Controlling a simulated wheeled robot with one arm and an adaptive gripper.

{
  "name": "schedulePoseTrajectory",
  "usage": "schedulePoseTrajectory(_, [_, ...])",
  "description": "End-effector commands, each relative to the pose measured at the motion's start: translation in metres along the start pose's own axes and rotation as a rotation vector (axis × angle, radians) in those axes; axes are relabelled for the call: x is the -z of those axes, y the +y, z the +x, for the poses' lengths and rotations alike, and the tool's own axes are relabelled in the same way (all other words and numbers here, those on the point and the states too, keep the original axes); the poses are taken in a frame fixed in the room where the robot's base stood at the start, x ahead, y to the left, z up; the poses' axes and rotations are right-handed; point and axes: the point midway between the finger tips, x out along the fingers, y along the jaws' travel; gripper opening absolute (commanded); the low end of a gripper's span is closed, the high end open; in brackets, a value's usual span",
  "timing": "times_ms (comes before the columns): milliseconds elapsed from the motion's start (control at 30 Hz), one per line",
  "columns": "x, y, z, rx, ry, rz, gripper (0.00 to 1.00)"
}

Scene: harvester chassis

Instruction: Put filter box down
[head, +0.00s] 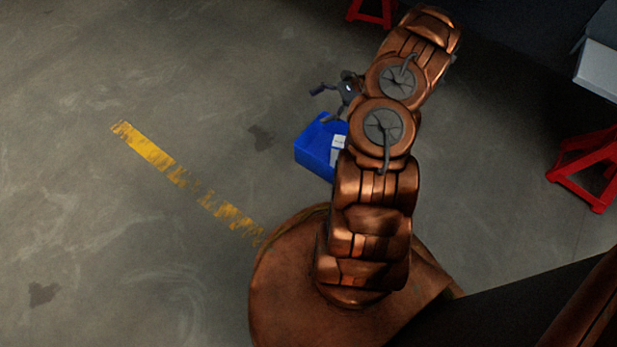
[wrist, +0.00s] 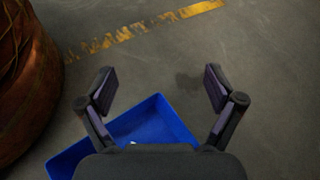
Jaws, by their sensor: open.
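A blue open-topped box (head: 314,147) stands on the concrete floor in the head view, partly hidden behind my arm. A pale item (head: 338,146) shows inside it; I cannot tell whether this or the blue box is the filter box. My gripper (head: 321,103) is open with nothing between its fingers, just beyond the blue box in the picture. In the wrist view my gripper (wrist: 160,88) has its fingers spread wide. The blue box (wrist: 155,117) lies below and behind them, its near part hidden by the gripper body. Only a small white bit shows inside it.
A worn yellow floor line (head: 180,173) runs left of my base. Red stands (head: 592,168) are at the right, and another red stand (head: 371,12) is at the top. A grey panel (head: 600,65) is at the right edge. The floor at left is clear.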

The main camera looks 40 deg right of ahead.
Motion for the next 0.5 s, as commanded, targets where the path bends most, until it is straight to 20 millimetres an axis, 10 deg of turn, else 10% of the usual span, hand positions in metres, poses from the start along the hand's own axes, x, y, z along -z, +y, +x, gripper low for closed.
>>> schedulePoseTrajectory(500, [-0.170,0.020,0.073,-0.383,0.028,-0.357,0.92])
